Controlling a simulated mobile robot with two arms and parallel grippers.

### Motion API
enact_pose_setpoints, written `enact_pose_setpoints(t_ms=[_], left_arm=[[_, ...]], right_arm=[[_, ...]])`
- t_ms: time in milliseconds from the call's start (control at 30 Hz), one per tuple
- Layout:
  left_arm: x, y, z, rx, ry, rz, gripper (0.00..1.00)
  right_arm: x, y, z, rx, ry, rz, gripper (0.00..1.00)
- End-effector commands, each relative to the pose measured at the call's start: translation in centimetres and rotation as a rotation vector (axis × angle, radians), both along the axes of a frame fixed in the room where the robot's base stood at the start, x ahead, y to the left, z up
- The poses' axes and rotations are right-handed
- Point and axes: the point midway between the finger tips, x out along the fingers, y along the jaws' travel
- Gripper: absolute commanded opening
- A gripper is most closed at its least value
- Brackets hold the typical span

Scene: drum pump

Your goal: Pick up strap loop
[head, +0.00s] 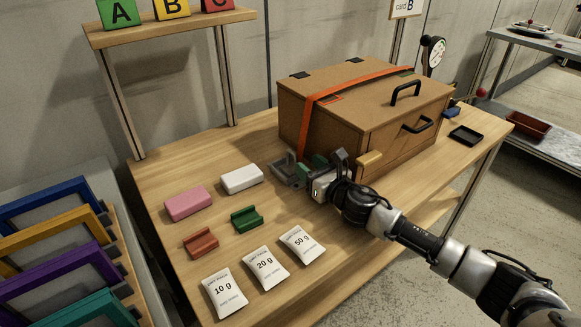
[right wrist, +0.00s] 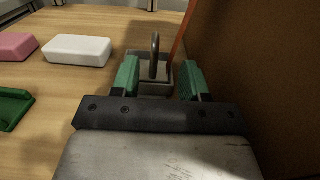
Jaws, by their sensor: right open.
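An orange strap (head: 322,93) runs over the top of the brown box (head: 330,128) and down its left side. A dark grey upright loop (right wrist: 155,50) stands in a small grey holder (right wrist: 152,88) on the table beside the box; the strap (right wrist: 181,37) passes close by it. In the head view the holder (head: 284,172) shows just left of my gripper. My right gripper (head: 306,168) is open, low beside the box. In the right wrist view its green fingertips (right wrist: 158,78) stand apart, with the loop between and slightly beyond them, not clamped. My left gripper is out of view.
A white block (head: 241,178), a pink block (head: 188,203), green and rust-coloured cradles and several labelled packets (head: 265,268) lie left of and below my gripper. The box wall stands close on the gripper's right side. A black tray (head: 466,135) lies at the table's right.

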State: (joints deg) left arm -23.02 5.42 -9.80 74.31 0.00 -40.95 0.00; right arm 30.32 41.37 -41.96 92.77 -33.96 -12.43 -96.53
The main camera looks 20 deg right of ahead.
Motion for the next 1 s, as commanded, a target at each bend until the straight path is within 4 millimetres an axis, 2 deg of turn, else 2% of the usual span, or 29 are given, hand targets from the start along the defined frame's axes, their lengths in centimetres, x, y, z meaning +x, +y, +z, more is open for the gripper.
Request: enact_pose_setpoints(t_ms=[267,500,833,867,1000], left_arm=[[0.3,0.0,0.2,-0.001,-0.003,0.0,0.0],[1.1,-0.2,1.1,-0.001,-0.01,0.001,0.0],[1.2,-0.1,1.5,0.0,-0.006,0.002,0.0],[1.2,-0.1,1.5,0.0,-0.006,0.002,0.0],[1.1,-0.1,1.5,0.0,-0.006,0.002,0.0]], right_arm=[[2.3,1.1,-0.1,0.001,-0.001,0.001,0.45],[5.4,2.7,-0.3,0.0,-0.001,0.001,0.45],[6.1,2.9,-0.2,0.0,0.001,0.002,0.45],[6.1,2.9,-0.2,0.0,0.001,0.002,0.43],[6.1,2.9,-0.2,0.0,0.001,0.001,0.22]])
